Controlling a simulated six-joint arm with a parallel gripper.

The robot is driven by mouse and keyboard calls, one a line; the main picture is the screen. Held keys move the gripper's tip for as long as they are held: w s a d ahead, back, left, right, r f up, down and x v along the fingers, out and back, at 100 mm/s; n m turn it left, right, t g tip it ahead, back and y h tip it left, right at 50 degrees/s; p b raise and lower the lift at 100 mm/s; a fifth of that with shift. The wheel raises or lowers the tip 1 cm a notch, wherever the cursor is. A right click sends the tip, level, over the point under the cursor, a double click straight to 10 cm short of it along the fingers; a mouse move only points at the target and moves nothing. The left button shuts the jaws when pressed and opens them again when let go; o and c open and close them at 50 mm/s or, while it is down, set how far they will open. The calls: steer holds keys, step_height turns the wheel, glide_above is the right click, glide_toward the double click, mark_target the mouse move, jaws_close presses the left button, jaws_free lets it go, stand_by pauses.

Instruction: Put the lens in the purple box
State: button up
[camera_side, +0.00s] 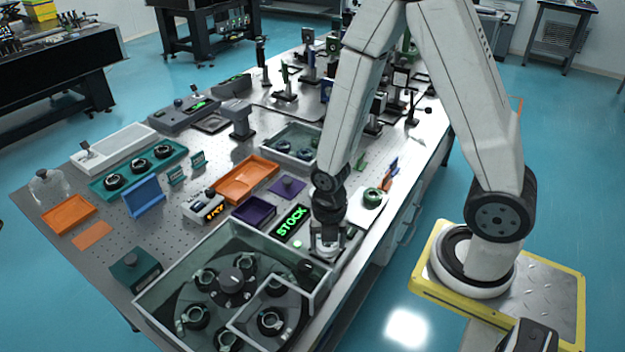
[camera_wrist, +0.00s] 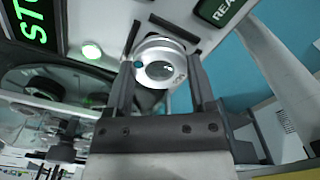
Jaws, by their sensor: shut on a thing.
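The lens (camera_wrist: 158,72), a clear disc in a silver ring mount, is between the two fingers of my gripper (camera_wrist: 160,55) in the wrist view. My gripper is shut on it. The purple box (camera_side: 254,211) is an open, shallow container left of the STOCK sign, apart from my gripper. Its inside looks empty.
The grey-walled tray (camera_side: 165,281) holds a carousel with several dark round mounts. An orange tray (camera_side: 245,180) and a flat purple piece (camera_side: 288,187) lie behind the purple box. Tall optics posts crowd the far table.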

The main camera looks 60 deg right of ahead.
steer(key=shift+f, duration=0.2)
steer(key=o, duration=1.2)
steer(key=shift+r, duration=0.15)
steer(key=shift+r, duration=3.75)
